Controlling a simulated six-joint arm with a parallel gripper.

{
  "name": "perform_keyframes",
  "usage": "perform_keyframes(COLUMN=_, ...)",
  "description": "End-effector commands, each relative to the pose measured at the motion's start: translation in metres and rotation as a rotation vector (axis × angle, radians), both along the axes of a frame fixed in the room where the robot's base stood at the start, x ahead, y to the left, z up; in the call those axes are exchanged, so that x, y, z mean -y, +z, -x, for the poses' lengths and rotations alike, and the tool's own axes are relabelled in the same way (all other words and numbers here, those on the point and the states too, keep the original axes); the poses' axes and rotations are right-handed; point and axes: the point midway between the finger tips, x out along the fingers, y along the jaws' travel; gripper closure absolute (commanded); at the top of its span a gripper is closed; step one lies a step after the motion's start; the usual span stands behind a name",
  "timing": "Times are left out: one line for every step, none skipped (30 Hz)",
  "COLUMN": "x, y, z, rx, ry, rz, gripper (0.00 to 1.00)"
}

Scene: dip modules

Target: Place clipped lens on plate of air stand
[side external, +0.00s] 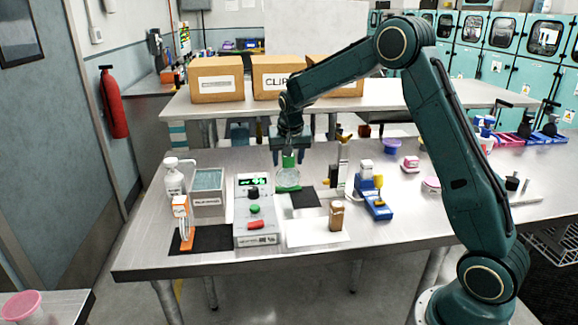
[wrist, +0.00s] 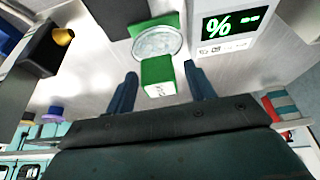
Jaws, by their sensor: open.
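A clear round lens (side external: 288,176) with a green clip (side external: 289,160) on top stands near the middle of the table, over a green base (side external: 287,189). In the wrist view the lens (wrist: 157,43) lies just beyond the green clip block (wrist: 158,76). My gripper (side external: 290,146) is directly above the clip. In the wrist view my gripper (wrist: 160,72) is open, with its two fingers apart on either side of the clip and visible gaps to both. I cannot tell for certain which item is the air stand; an orange stand (side external: 193,240) is at the left.
A control box (side external: 254,225) with a lit display stands left of the lens. A grey bin (side external: 207,192) and white bottle (side external: 174,178) are farther left. A brown bottle (side external: 336,216) and blue stand (side external: 373,203) are to the right. Cardboard boxes (side external: 217,80) sit on the bench behind.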

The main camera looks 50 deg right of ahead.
Motion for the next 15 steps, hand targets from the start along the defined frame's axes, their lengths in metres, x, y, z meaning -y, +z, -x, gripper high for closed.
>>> perform_keyframes(x=0.000, y=0.000, z=0.000, rx=0.000, ry=0.000, rz=0.000, gripper=0.46)
perform_keyframes(x=0.000, y=0.001, z=0.000, rx=0.000, ry=0.000, rz=0.000, gripper=0.46)
perform_keyframes(x=0.000, y=0.001, z=0.000, rx=0.001, ry=0.000, rz=0.001, gripper=0.46)
perform_keyframes(x=0.000, y=0.002, z=0.000, rx=0.001, ry=0.000, rz=0.001, gripper=0.46)
perform_keyframes(x=0.000, y=0.003, z=0.000, rx=0.001, ry=0.000, rz=0.001, gripper=0.46)
perform_keyframes(x=0.000, y=0.004, z=0.000, rx=0.001, ry=0.000, rz=0.000, gripper=0.46)
perform_keyframes(x=-0.001, y=0.006, z=0.000, rx=0.001, ry=0.000, rz=0.001, gripper=0.46)
perform_keyframes(x=-0.001, y=0.008, z=0.001, rx=0.001, ry=0.000, rz=0.001, gripper=0.46)
perform_keyframes(x=-0.002, y=0.010, z=0.002, rx=0.001, ry=0.000, rz=0.001, gripper=0.46)
perform_keyframes(x=-0.003, y=0.013, z=0.002, rx=0.001, ry=0.000, rz=0.001, gripper=0.46)
perform_keyframes(x=-0.004, y=0.016, z=0.003, rx=0.002, ry=0.000, rz=0.001, gripper=0.46)
perform_keyframes(x=-0.005, y=0.020, z=0.004, rx=0.003, ry=0.000, rz=0.001, gripper=0.46)
perform_keyframes(x=-0.006, y=0.024, z=0.005, rx=0.003, ry=0.000, rz=0.001, gripper=0.46)
perform_keyframes(x=-0.007, y=0.027, z=0.006, rx=0.002, ry=0.000, rz=0.001, gripper=0.46)
perform_keyframes(x=-0.009, y=0.033, z=0.008, rx=0.003, ry=0.001, rz=0.001, gripper=0.46)
